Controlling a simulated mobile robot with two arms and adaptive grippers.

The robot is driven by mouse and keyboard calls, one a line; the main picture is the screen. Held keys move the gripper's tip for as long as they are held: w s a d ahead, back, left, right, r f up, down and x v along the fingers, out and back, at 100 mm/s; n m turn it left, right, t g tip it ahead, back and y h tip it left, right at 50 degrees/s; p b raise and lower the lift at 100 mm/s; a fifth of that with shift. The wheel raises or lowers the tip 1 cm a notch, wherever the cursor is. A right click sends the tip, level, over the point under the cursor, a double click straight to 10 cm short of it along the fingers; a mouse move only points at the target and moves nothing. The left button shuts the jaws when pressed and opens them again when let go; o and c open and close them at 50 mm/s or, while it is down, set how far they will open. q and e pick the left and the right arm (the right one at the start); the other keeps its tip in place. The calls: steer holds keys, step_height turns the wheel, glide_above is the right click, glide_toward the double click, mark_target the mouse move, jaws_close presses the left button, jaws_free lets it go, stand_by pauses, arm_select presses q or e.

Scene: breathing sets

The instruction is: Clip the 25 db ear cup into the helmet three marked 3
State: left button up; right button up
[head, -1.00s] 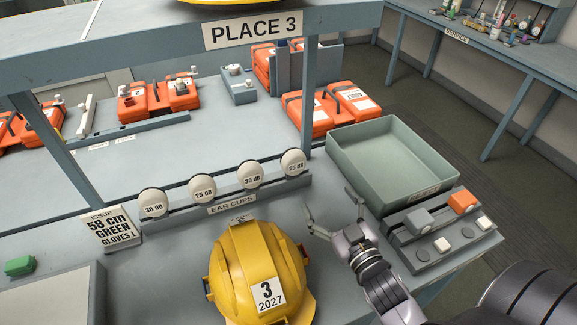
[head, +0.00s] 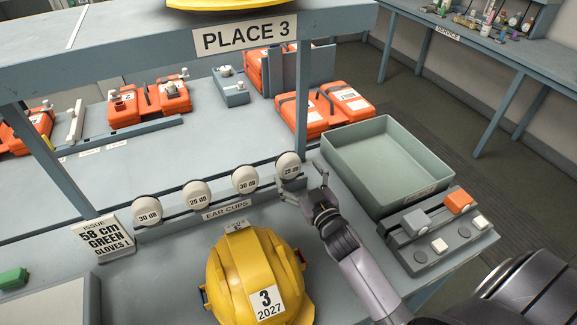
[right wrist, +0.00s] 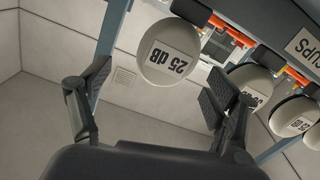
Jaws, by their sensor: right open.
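The white 25 dB ear cup (head: 289,166) sits at the right end of the ear cup rack. Another 25 dB ear cup (head: 196,195) is second from the left. My right gripper (head: 305,187) is open and empty, just in front of and right of the end cup. In the right wrist view this cup (right wrist: 167,55) shows upside down, beyond and between the open fingers (right wrist: 150,105). The yellow helmet (head: 235,265) marked 3 and 2027 stands on the bench in front of the rack. My left gripper is out of view.
Two 30 dB cups (head: 147,210) (head: 246,180) share the rack (head: 227,210). An empty green tray (head: 345,157) and a switch panel (head: 405,250) are close to the right of my arm. A shelf post (head: 301,95) rises behind the end cup.

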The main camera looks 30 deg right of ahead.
mark_target(291, 168)
steer(key=w, duration=0.2)
steer(key=w+p, duration=0.1)
steer(key=w, duration=0.1)
steer(key=shift+w+a+f, duration=0.15)
steer(key=shift+w+a, duration=0.05)
steer(key=shift+w, duration=0.2)
steer(key=shift+w+f, duration=0.1)
steer(key=shift+w, duration=0.25)
steer(key=shift+s, duration=0.1)
steer(key=shift+c, duration=0.8)
steer(key=c, duration=1.1)
steer(key=shift+c, duration=0.3)
